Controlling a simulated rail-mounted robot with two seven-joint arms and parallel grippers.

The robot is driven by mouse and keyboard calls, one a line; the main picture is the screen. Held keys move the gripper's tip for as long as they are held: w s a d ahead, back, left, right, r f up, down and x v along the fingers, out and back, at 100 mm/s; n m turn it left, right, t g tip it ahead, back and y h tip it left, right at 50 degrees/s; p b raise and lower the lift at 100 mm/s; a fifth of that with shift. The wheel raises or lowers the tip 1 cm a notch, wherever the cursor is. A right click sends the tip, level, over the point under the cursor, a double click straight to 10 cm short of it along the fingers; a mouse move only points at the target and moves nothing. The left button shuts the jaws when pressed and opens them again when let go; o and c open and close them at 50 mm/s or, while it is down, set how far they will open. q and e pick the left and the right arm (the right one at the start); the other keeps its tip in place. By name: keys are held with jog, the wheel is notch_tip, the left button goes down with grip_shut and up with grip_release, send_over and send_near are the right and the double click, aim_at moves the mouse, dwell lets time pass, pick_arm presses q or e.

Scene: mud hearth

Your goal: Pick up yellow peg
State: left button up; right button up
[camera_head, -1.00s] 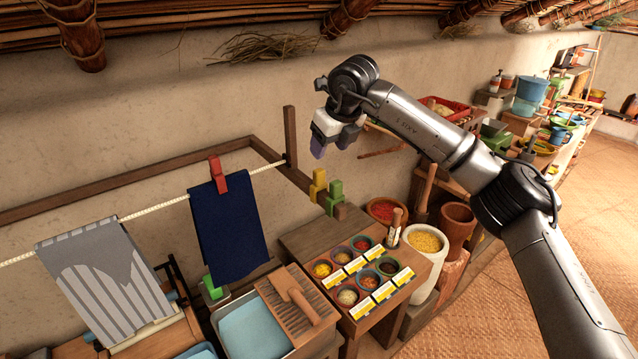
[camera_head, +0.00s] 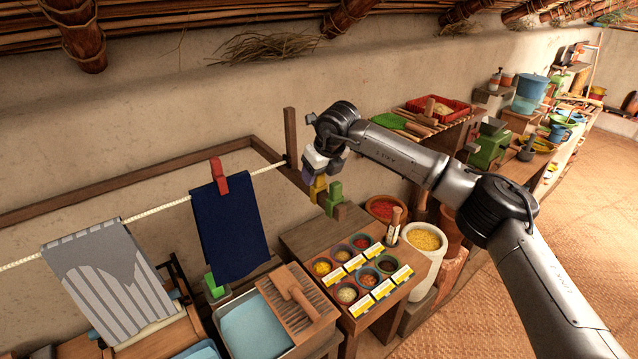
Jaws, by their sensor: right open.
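The yellow peg (camera_head: 319,188) is a small yellow clothespin-like block. It sits at the end of the wooden rail, just left of the green peg (camera_head: 334,194). My right gripper (camera_head: 321,172) is open and points down from above, with its fingers right at the top of the yellow peg. The gripper partly hides the peg's upper end. I cannot tell whether the fingers touch it. My left gripper is not in view.
A red peg (camera_head: 218,175) holds a dark blue cloth (camera_head: 228,225) on the cord at the left. A striped grey cloth (camera_head: 105,280) hangs further left. A table with spice bowls (camera_head: 346,294) stands below. The wall (camera_head: 180,100) is close behind the rail.

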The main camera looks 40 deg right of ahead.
jog(key=c, duration=1)
notch_tip(320, 180, up, 10)
jog(key=shift+f+b, duration=0.1)
jog(key=shift+b, duration=0.35)
